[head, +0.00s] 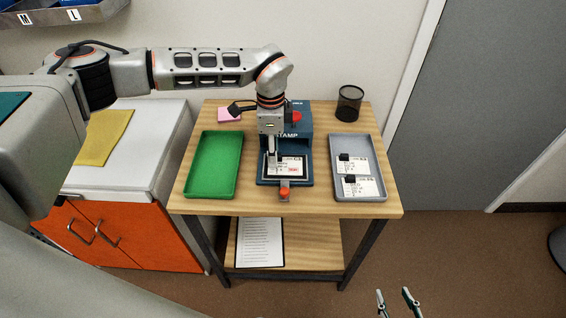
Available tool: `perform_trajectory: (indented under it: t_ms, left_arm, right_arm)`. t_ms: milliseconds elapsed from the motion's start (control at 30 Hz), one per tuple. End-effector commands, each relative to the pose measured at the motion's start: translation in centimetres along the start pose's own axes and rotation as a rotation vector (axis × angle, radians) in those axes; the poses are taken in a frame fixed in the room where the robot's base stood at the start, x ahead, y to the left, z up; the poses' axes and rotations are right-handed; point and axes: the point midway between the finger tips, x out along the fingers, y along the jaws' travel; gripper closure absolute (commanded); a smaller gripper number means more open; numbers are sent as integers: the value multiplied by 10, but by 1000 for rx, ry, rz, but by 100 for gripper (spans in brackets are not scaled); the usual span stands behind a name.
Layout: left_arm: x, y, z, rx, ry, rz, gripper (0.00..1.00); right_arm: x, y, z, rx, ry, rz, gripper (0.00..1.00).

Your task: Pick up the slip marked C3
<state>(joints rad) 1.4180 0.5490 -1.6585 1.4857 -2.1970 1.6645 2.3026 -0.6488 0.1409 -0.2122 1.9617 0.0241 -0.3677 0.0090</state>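Two white slips with black blocks on them lie in the grey tray at the right, one at the back (356,165) and one in front (368,188). A third slip (290,166) lies on the bed of the blue stamp machine (299,128) and bears a red mark. The print is too small to tell which slip is C3. My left gripper (272,168) points down over the left part of the third slip. Its fingers look close together, and whether they hold anything is hidden. My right gripper (397,303) is at the bottom edge, fingers apart and empty.
An empty green tray (213,165) is left of the stamp machine. The grey tray (383,194) is right of it. A black mesh cup (349,103) and a pink pad (229,115) stand behind on the wooden table (320,206). A clipboard (259,242) lies on the lower shelf.

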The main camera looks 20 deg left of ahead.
Motion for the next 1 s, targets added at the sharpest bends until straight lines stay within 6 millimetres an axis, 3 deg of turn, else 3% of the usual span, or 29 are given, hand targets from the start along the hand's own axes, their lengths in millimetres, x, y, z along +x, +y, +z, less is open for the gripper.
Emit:
perform_trajectory:
  t_ms: [167,267,300,767,1000]
  left_arm:
    - [0,0,0,1,0,0,69]
    - [0,0,0,1,0,0,95]
    - [0,0,0,1,0,1,100]
    - [-5,0,0,1,1,0,100]
    - [-33,0,0,1,2,-1,100]
  right_arm:
    - [0,0,0,0,0,0,60]
    - [0,0,0,0,0,0,60]
    - [0,0,0,0,0,0,60]
    - [0,0,0,1,0,0,60]
    - [0,-1,0,2,0,0,60]
